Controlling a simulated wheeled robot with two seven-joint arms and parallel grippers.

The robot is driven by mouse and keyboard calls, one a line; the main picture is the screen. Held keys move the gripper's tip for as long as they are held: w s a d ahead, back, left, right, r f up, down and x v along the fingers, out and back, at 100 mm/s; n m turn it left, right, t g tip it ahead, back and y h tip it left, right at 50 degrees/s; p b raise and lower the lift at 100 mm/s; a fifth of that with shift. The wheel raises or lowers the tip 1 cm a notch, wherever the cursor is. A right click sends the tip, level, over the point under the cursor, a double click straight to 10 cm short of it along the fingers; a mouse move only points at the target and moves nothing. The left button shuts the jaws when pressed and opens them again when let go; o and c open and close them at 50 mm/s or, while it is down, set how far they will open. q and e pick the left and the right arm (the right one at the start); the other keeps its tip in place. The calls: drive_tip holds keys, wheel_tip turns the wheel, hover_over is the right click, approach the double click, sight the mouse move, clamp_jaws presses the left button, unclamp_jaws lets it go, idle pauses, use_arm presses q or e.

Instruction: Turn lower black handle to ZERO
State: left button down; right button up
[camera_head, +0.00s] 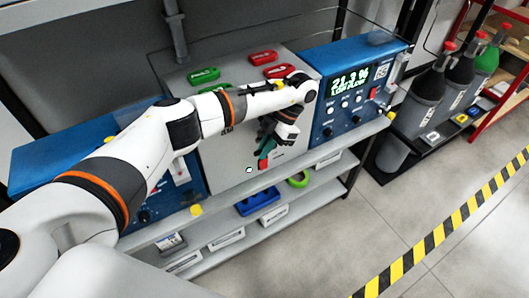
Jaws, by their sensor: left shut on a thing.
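My left arm reaches in from the left across the sloped grey panel (225,165). Its gripper (265,156) is shut low on the panel's front, right of centre. The lower black handle is mostly hidden by the fingers, and its angle and any ZERO mark cannot be read. A small red and a teal part show at the fingertips. The blue analyser (320,125) on the right has a lit display (349,81) that seems to read about 21.9 % and LOW FLOW. My right gripper is out of view.
Green (204,74) and red (263,57) labelled pieces sit on the panel's upper part. A lower shelf holds a blue tray (258,201) and a green ring (299,179). Dark bottles (428,95) stand at right. Floor in front is clear beside striped tape (440,237).

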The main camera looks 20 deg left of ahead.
use_arm(q)
drive_tip(key=shift+r, duration=0.1)
idle(0.4)
drive_tip(key=c, duration=1.8)
unclamp_jaws()
drive_tip(key=shift+w, duration=0.1)
drive_tip(key=b+v, duration=0.1)
drive_tip(key=v, duration=1.1)
drive_tip(key=shift+w+d, duration=0.15)
drive_tip(key=shift+f, duration=0.2)
